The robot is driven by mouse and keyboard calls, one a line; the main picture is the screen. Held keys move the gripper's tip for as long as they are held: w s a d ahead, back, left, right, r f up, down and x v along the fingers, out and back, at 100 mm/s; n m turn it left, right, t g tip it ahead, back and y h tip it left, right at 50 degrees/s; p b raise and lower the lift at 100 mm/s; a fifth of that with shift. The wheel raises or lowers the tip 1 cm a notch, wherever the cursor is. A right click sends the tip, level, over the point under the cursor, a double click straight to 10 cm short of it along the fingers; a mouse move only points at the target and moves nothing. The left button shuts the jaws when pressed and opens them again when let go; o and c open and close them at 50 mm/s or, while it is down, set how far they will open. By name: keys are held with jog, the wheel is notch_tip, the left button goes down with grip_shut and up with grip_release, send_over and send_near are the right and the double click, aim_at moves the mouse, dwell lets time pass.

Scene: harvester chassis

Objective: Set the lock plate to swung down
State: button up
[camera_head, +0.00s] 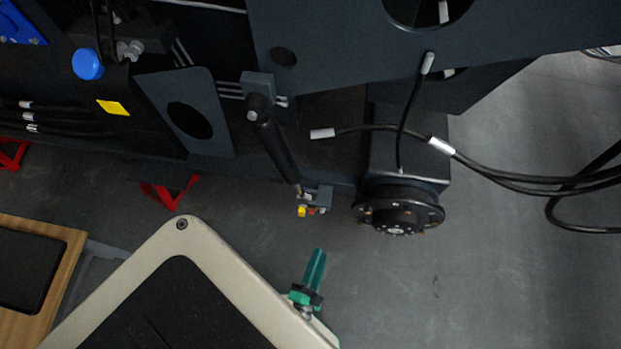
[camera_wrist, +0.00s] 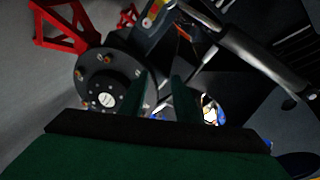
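A small grey bracket (camera_head: 320,196) with yellow and red parts sits at the lower end of a dark cylinder (camera_head: 275,145). It looks like the lock plate's place, but the plate's own position cannot be told. In the wrist view the bracket (camera_wrist: 146,24) is at the top, beyond my fingertips, and the cylinder (camera_wrist: 262,55) runs off to the right. My gripper (camera_head: 317,256) is teal and stands below the bracket in the head view, apart from it. In the wrist view two separated green fingers of my gripper (camera_wrist: 161,82) show, with nothing held between them.
A black wheel hub (camera_head: 399,207) stands close right of the bracket; the wrist view shows it at left (camera_wrist: 105,90). Black hoses (camera_head: 500,180) hang to the right. A red stand (camera_head: 170,191) is at left under the chassis. Grey floor is free at lower right.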

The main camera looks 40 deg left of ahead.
aim_at(311, 211)
jog(key=w+a+f+m+y, duration=0.1)
jog(key=a+f+m+y, duration=0.25)
jog(key=a+f, duration=0.5)
jog(key=d+f+x, duration=0.1)
jog(key=x, duration=0.9)
jog(key=shift+w+f+g+h, duration=0.3)
jog(key=shift+w+f+h, duration=0.1)
jog(key=shift+w, duration=0.2)
jog(key=shift+a, duration=0.1)
grip_shut()
